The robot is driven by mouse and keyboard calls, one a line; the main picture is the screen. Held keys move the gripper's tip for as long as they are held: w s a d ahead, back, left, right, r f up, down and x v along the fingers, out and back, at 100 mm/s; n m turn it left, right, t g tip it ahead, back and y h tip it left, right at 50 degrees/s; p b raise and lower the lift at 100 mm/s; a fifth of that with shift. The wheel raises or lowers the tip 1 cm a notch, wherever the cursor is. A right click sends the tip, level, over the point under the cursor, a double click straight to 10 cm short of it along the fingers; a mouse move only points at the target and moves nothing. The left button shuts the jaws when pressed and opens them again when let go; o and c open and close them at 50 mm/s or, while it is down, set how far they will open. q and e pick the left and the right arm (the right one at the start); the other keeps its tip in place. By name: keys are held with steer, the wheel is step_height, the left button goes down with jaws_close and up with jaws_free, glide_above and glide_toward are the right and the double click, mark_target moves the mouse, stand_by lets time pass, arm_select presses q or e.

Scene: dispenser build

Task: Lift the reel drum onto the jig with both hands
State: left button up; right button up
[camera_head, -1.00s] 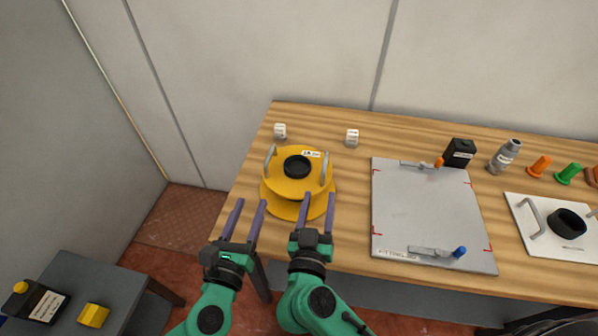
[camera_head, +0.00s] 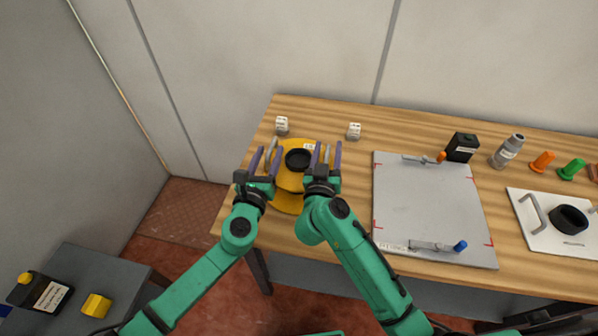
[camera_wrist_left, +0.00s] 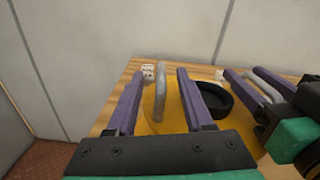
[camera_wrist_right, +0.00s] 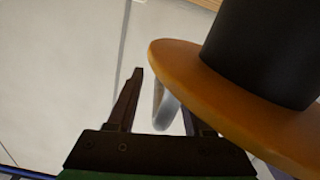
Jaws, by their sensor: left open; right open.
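The yellow reel drum (camera_head: 290,181) stands on the left part of the wooden table, with a black hub (camera_head: 298,159) and two grey upright handles. My left gripper (camera_head: 268,151) is open, its fingers on either side of the left handle (camera_wrist_left: 161,95), not closed on it. My right gripper (camera_head: 328,147) is open around the right handle (camera_wrist_right: 165,107), with the drum's flange (camera_wrist_right: 235,100) close beside it. The grey plate with red corner marks (camera_head: 425,205), seemingly the jig, lies bare to the right.
Toggle clamps with an orange (camera_head: 441,156) and a blue tip (camera_head: 460,245) sit on the plate's edges. Two small white blocks (camera_head: 282,124) (camera_head: 354,130) stand behind the drum. A black box (camera_head: 462,147), grey bottle (camera_head: 507,150) and white handled plate (camera_head: 542,240) are at right.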

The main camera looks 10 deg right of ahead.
arm_select(q)
steer(key=shift+w, duration=0.2)
arm_select(e)
steer(key=shift+w, duration=0.2)
arm_select(q)
steer(key=shift+s, duration=0.1)
steer(key=shift+c, duration=0.7)
arm_select(e)
steer(key=shift+s, duration=0.1)
steer(key=shift+c, duration=0.7)
arm_select(q)
jaws_close()
arm_select(e)
jaws_close()
arm_select(q)
steer(key=shift+r, duration=0.1)
arm_select(e)
steer(key=shift+r, duration=0.1)
